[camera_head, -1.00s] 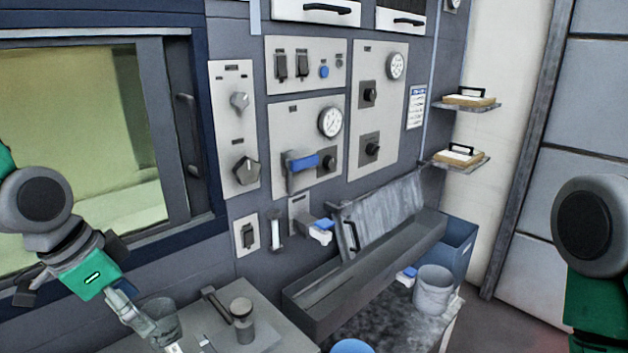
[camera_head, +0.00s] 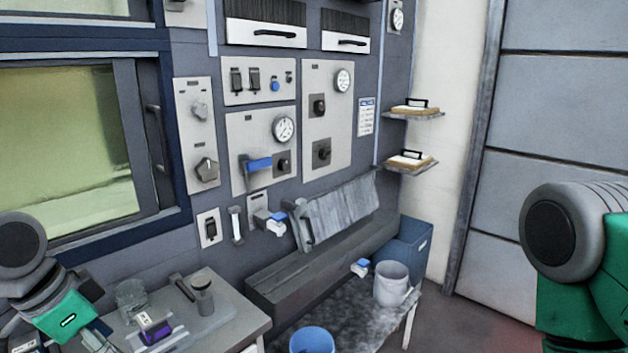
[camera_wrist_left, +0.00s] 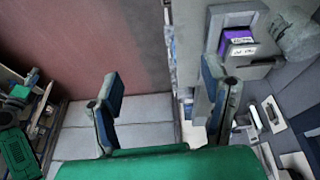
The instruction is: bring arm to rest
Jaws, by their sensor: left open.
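My left arm comes in at the lower left of the head view, and its gripper is at or below the bottom edge there, mostly cut off. In the left wrist view my left gripper (camera_wrist_left: 162,78) is open, with its two fingers wide apart and nothing between them. A small purple box with a white label (camera_head: 152,328) lies on the grey bench, to the right of my left arm. It also shows in the left wrist view (camera_wrist_left: 238,42), beyond the right finger. My right arm shows at the right edge, but its gripper is out of view.
The bench (camera_head: 228,318) also holds a clear beaker (camera_head: 131,296) and a dark-handled tool with a round grey knob (camera_head: 200,284). A panel wall with gauges and switches stands behind. A grey trough (camera_head: 320,262), a white bucket (camera_head: 392,284) and a blue bucket (camera_head: 312,341) are to the right.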

